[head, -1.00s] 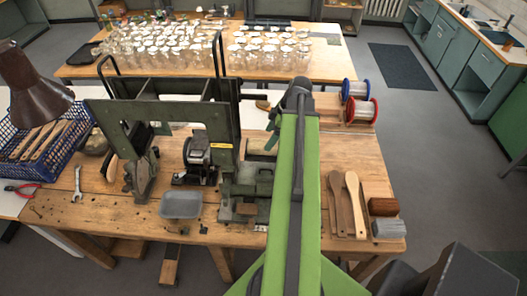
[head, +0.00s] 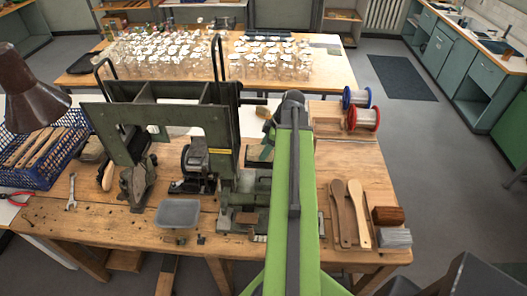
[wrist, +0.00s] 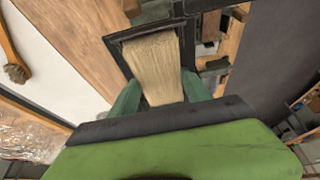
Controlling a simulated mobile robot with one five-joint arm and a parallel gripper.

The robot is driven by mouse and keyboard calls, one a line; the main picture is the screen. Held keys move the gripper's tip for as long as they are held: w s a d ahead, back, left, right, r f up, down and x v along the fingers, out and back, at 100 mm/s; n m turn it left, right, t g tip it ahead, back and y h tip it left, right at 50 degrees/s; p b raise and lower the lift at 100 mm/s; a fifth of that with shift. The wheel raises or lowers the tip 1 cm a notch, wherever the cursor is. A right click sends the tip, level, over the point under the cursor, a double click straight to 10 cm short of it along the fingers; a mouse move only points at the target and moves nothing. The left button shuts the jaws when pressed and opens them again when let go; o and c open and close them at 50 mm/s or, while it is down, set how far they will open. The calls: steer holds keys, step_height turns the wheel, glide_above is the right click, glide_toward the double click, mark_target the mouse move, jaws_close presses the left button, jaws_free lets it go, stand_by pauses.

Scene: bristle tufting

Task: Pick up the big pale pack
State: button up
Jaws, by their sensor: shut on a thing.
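The big pale pack (wrist: 154,62) is a thick beige bundle of bristle in the wrist view. Its far end sits at a dark frame; I cannot tell whether it touches the frame. My gripper (wrist: 160,96) has its green fingers on both sides of the pack's near part and is shut on it. In the head view my own green arm hides most of the gripper and the pack, beside the dark green machine (head: 150,115).
Wooden brush handles (head: 359,215), a brown block (head: 388,215) and a grey block (head: 394,238) lie at the bench's right. Wire spools (head: 364,118) stand behind. A grey tray (head: 178,213) sits in front of the machine. A blue crate (head: 45,155) is at left.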

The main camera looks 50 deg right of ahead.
steer(key=c, duration=0.6)
step_height(320, 180, up, 10)
steer(key=p, duration=1)
steer(key=shift+c, duration=0.2)
